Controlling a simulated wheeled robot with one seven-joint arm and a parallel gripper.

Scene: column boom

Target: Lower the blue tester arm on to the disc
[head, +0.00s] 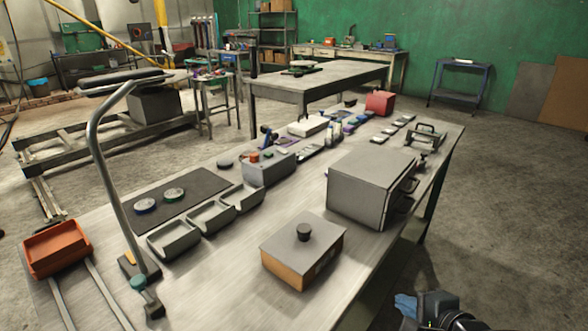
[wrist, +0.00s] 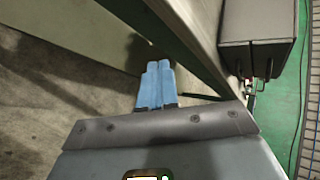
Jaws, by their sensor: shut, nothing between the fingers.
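My gripper (head: 403,302) is low at the right of the head view, beside the table's front edge and far from the tester. Its blue fingers (wrist: 157,66) are shut together and empty in the wrist view. A small raised blue part (head: 266,133), perhaps the blue tester arm, stands behind the grey box with red and green buttons (head: 268,170). It is too small to tell its angle or whether a disc lies under it. Two ringed discs (head: 145,205) (head: 173,195) lie on the dark mat (head: 203,187). A dark round piece (head: 225,163) lies near the mat's far end.
A large grey box (head: 370,188) and a knobbed box (head: 303,250) stand on the table's near side. Several open grey bins (head: 174,240) line the mat. A tall bent post (head: 105,165) and an orange tray (head: 56,248) are at left. Bare tabletop (head: 215,275) shows in front.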

